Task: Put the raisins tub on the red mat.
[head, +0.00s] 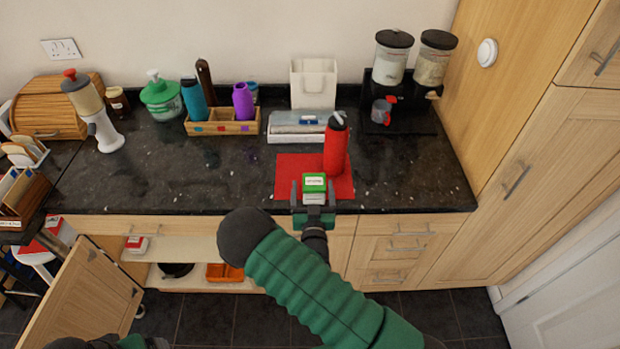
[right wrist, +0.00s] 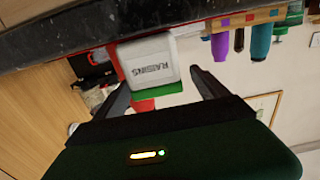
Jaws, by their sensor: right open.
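The raisins tub (head: 314,184) is white with a green lid and stands upright at the front edge of the red mat (head: 287,176). In the right wrist view, which is upside down, the tub (right wrist: 147,60) shows its "RAISINS" label, with its base against the mat (right wrist: 189,29). My right gripper (head: 313,192) is open, with one finger on each side of the tub. Whether the tub's base overhangs the mat's front edge is unclear. My left gripper is not in view.
A red bottle (head: 335,150) stands on the mat just behind and right of the tub. A white tray (head: 297,128) and a wooden organiser (head: 222,127) are farther back. The counter left of the mat is clear. A cupboard door (head: 85,295) hangs open below.

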